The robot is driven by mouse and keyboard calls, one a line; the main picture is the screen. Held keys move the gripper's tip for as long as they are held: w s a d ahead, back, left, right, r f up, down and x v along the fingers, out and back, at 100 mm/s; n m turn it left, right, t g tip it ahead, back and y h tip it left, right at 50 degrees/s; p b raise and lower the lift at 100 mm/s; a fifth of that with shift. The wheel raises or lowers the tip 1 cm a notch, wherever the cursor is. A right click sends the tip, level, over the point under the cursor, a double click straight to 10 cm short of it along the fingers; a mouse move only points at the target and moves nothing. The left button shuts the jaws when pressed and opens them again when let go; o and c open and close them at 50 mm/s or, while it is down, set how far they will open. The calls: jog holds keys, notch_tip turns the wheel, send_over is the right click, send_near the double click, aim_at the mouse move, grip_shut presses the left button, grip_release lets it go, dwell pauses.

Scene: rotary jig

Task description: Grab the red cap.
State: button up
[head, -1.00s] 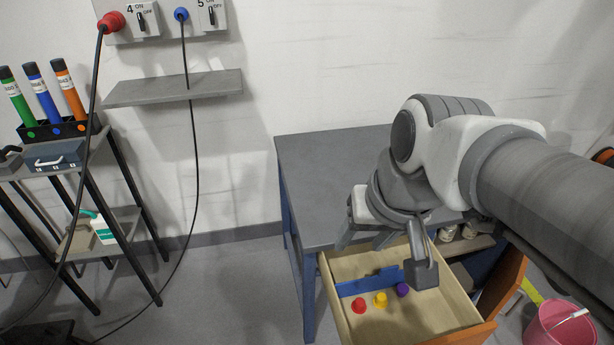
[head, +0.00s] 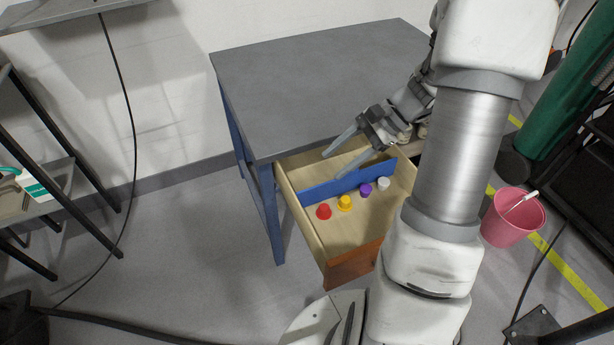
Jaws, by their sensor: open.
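The red cap (head: 323,211) lies in the open drawer (head: 315,238), near its left wall and in front of a blue divider (head: 345,184). A yellow cap (head: 345,202), a purple cap (head: 365,190) and a white cap (head: 383,183) stand in a row to its right. My gripper (head: 331,166) is open and empty. Its two fingers point left over the back part of the drawer, above and to the right of the red cap in the picture. The gripper and the red cap are apart.
The grey tabletop (head: 310,75) is bare behind the drawer. The drawer's orange-brown front (head: 352,265) faces my base. A pink bucket (head: 512,222) stands on the floor at right. A black shelf rack (head: 62,165) with a white-and-green bottle (head: 32,186) is at left.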

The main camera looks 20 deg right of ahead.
aim_at(326, 208)
jog(key=d+f+m+t+b, duration=0.1)
jog(key=d+f+m, duration=0.2)
jog(key=f, duration=0.3)
jog(key=d+f+m+t+y+b, duration=0.1)
jog(key=d+f+m+t+b, duration=0.1)
jog(key=f, duration=0.4)
jog(key=d+f+m+t+y+b, duration=0.1)
jog(key=d+f+m, duration=0.2)
jog(key=f, duration=0.4)
jog(key=shift+s+d+f+m+b, duration=0.1)
jog(key=shift+d+m+b, duration=0.25)
jog(key=shift+d, duration=0.55)
jog(key=b+x, duration=0.1)
jog(key=x, duration=0.5)
jog(key=shift+a+b, duration=0.2)
jog(key=shift+b, duration=0.1)
jog(key=b+x, duration=0.1)
jog(key=x, duration=0.4)
jog(key=shift+w+f+b, duration=0.2)
jog(key=shift+w+b, duration=0.1)
jog(key=shift+b, duration=0.1)
jog(key=shift+d, duration=0.1)
grip_shut()
